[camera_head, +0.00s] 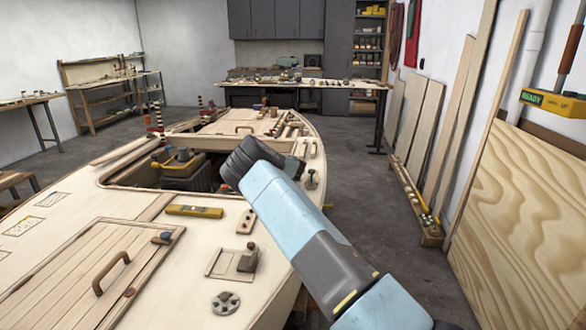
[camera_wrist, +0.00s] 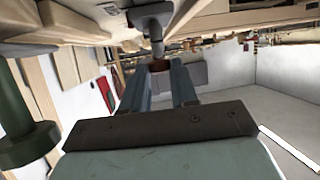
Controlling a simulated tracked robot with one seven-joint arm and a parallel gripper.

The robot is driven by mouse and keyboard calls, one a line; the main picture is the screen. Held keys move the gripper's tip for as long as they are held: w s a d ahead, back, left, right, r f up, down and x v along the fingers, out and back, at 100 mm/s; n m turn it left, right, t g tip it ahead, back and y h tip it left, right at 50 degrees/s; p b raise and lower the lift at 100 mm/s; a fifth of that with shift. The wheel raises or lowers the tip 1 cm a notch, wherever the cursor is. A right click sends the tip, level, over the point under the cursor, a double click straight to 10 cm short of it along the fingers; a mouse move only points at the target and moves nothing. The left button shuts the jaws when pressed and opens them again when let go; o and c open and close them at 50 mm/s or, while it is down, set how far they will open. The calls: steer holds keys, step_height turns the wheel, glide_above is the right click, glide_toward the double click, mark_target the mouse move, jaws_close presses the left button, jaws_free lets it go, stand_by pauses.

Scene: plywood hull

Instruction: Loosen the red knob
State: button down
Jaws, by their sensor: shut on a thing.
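In the wrist view, my gripper (camera_wrist: 160,82) has its two grey-blue fingers on either side of a small, shaded reddish-brown knob (camera_wrist: 159,65). The gripper is shut on this knob. The knob sits at the end of a grey stem (camera_wrist: 155,30) that comes from a dark fitting at the top of the picture. The fingers partly cover the knob, and its turn angle cannot be told. In the head view, my arm reaches over the right side of the plywood hull (camera_head: 285,285). The fingertips and the held knob are hidden there.
A yellow level (camera_head: 194,211), a grey block fitting (camera_head: 248,260) and a round grey disc (camera_head: 224,302) are on the deck near my arm. The open cockpit (camera_head: 205,175) lies to the left. A dark green cylinder (camera_wrist: 25,140) is close at left in the wrist view.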

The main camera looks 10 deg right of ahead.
steer(key=shift+n+y, duration=0.4)
steer(key=shift+y, duration=0.1)
steer(key=c, duration=0.9)
jaws_free()
steer(key=shift+o, duration=0.2)
steer(key=shift+s, duration=0.1)
steer(key=v, duration=1.3)
steer(key=shift+s, duration=0.25)
